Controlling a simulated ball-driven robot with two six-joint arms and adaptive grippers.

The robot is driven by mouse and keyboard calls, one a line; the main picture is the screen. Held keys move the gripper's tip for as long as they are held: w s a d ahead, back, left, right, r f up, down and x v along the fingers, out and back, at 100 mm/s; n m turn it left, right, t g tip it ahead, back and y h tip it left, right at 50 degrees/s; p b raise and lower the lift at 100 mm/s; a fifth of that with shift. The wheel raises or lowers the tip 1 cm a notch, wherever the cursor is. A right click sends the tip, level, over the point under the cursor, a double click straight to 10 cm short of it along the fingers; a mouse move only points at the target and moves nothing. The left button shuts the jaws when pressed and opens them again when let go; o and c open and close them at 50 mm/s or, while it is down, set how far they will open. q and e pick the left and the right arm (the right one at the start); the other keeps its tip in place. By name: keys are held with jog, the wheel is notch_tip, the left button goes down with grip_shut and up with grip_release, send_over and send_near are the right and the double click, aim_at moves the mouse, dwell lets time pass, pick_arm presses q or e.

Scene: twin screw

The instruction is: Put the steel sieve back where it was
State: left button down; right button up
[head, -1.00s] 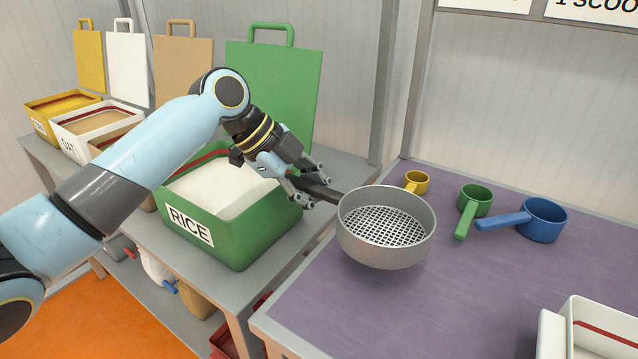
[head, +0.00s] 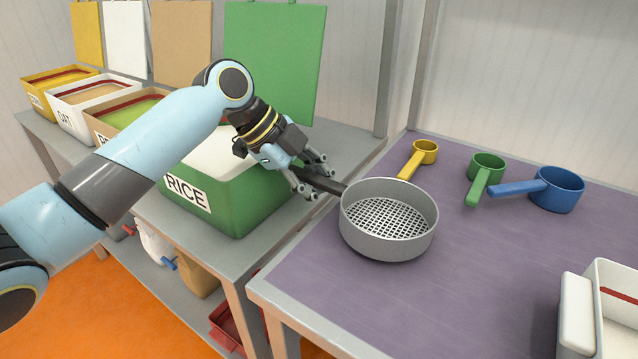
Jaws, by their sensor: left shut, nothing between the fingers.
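The steel sieve (head: 389,244) is a round grey pan with a mesh bottom and a dark handle (head: 323,182) pointing to the upper left. It is upright at the left part of the purple table top (head: 455,290) and looks to be down on it, though its underside is hidden. My left gripper (head: 316,184) is at the handle's far end, over the gap between the two tables. Its fingers are shut with nothing between them, and they partly hide the handle end. My right gripper is out of view.
Yellow (head: 424,151), green (head: 487,166) and blue (head: 557,190) scoops lie behind and right of the sieve. A white container (head: 622,278) stands at the right edge. The green rice bin (head: 247,203) is below my left arm. The purple table's front middle is clear.

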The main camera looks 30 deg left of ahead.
pick_arm(q)
jog(key=shift+f+b, duration=0.3)
jog(key=shift+f, duration=0.25)
jog(key=c, duration=1.3)
grip_release()
jog(key=shift+r, duration=0.1)
jog(key=v, duration=1.2)
